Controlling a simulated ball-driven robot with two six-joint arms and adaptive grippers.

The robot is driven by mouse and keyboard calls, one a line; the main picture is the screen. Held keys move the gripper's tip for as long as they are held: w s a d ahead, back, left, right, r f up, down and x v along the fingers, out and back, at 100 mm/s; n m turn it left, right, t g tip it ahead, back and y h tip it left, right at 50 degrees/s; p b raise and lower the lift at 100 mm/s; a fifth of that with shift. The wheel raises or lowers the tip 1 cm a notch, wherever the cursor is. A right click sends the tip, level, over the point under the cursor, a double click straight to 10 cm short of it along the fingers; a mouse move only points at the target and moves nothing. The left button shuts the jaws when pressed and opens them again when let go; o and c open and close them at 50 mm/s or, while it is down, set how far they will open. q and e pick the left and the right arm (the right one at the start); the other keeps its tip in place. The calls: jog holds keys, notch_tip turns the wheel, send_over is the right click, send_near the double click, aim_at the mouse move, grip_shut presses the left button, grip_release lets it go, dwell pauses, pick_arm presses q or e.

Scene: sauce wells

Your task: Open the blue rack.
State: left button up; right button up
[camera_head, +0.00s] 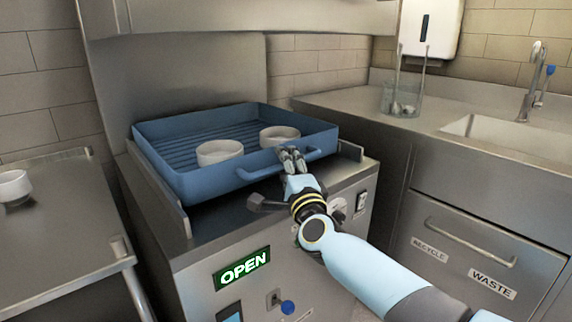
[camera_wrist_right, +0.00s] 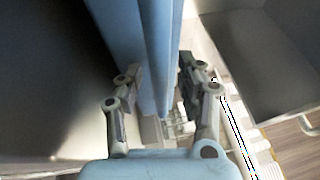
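The blue rack (camera_head: 165,165) is a shallow ribbed tray on top of the steel machine, with two white bowls in it, a left one (camera_head: 219,152) and a right one (camera_head: 279,136). A blue bar handle (camera_head: 262,172) runs along its front side. My right gripper (camera_head: 291,155) is at the handle, right of its middle, and hides part of it. In the right wrist view, the fingers (camera_wrist_right: 160,78) stand apart on either side of the blue handle and rack edge (camera_wrist_right: 155,60); I see no clear grip. My left gripper is not in view.
The steel machine (camera_head: 200,262) has a lit OPEN sign (camera_head: 242,268) and a blue-tipped switch (camera_head: 288,306) on its front. A steel hood (camera_head: 230,15) hangs above. A counter with a sink (camera_head: 500,140) and glass container (camera_head: 402,98) is right; a side table with a white cup (camera_head: 14,186) is left.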

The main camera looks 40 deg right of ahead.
grip_shut()
jog(key=shift+s+f, duration=0.1)
jog(key=shift+s, duration=0.05)
